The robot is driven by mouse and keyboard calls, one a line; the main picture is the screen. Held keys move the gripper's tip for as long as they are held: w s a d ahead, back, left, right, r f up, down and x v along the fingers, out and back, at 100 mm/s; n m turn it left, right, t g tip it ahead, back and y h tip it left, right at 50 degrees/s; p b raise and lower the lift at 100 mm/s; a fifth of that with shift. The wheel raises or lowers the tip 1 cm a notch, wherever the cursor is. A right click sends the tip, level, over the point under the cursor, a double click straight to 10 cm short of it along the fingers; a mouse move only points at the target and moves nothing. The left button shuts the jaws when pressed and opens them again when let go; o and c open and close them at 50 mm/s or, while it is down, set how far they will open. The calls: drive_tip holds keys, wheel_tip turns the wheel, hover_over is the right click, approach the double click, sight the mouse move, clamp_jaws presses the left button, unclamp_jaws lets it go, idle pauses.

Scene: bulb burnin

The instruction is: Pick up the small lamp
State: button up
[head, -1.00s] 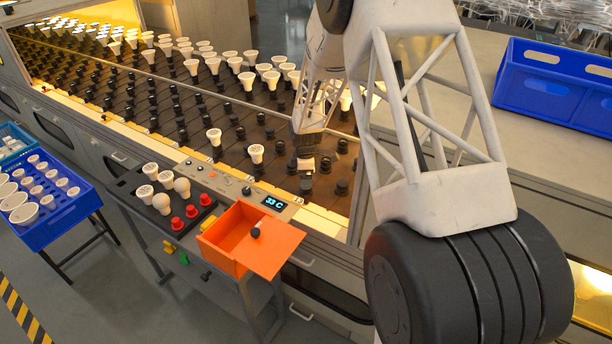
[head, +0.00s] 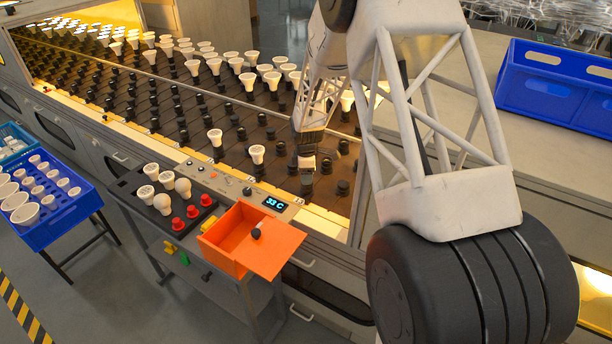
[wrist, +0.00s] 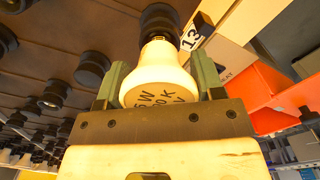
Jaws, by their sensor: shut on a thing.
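A small white lamp (wrist: 160,75) with dark print on its broad face sits between the two green fingers of my gripper (wrist: 161,82) in the wrist view. The fingers are shut on its wide part, one on each side. The lamp's narrow end points at a black socket (wrist: 158,20) and meets it in the picture; how deep it sits in the socket I cannot tell. In the head view my gripper (head: 307,150) is low over the front right part of the socket bed, and the lamp is hard to make out there.
A tag reading 13 (wrist: 197,32) is beside the socket. Several lamps stand in the socket bed (head: 215,137). In front are an orange bin (head: 228,242), red buttons (head: 192,211) and a 33 C display (head: 274,204). Blue crates stand left (head: 85,205) and right (head: 555,85).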

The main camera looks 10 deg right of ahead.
wheel_tip(320, 180, up, 9)
drive_tip(key=shift+r, duration=0.1)
idle(0.4)
drive_tip(key=shift+a, duration=0.1)
idle(0.6)
drive_tip(key=s+a+f+m, duration=0.3)
drive_tip(key=s+a, duration=0.5)
drive_tip(key=a, duration=0.4)
drive_tip(key=s+a+f+m, duration=0.3)
drive_tip(key=s+a+m, duration=0.3)
drive_tip(key=a, duration=0.7)
drive_tip(key=shift+s+a, duration=0.2)
drive_tip(key=shift+s, duration=0.75)
drive_tip(key=shift+f, duration=0.2)
drive_tip(key=shift+f, duration=3)
drive_tip(key=shift+f, duration=1.9)
